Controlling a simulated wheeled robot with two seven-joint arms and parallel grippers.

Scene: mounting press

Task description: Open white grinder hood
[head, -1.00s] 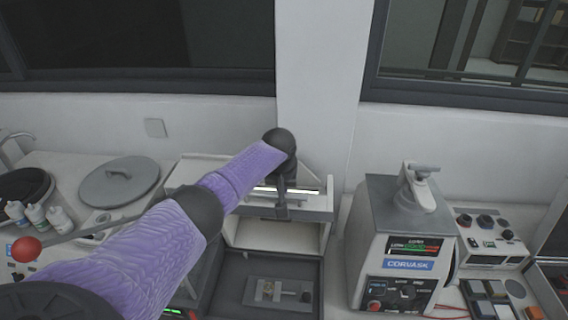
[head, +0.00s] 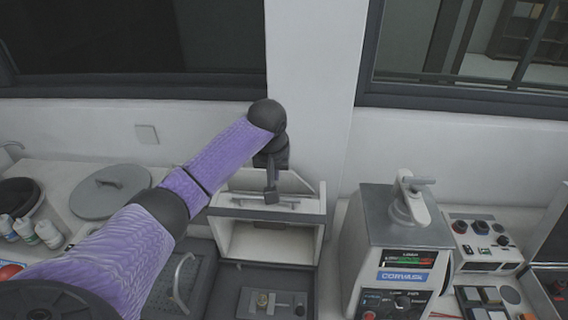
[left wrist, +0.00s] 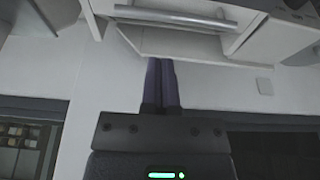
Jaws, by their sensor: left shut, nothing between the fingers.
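The white grinder hood (head: 303,206) is on the box-shaped machine at centre in the head view. Its front is raised, and the pale interior (head: 270,240) shows below its dark front edge. A grey bar handle (head: 240,202) runs along the hood; it also shows in the left wrist view (left wrist: 175,17). My left gripper (head: 271,195) points down over the hood at the handle. In the left wrist view its dark fingers (left wrist: 160,66) are shut and empty, just short of the hood's pale edge, with the handle beyond. Contact cannot be told. My right gripper is out of view.
A grey press labelled CORVASK (head: 400,235) stands to the right, with a control box (head: 485,240) beyond. A grey round lid (head: 108,190) and white bottles (head: 25,230) are at left. A wall stands close behind the hood.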

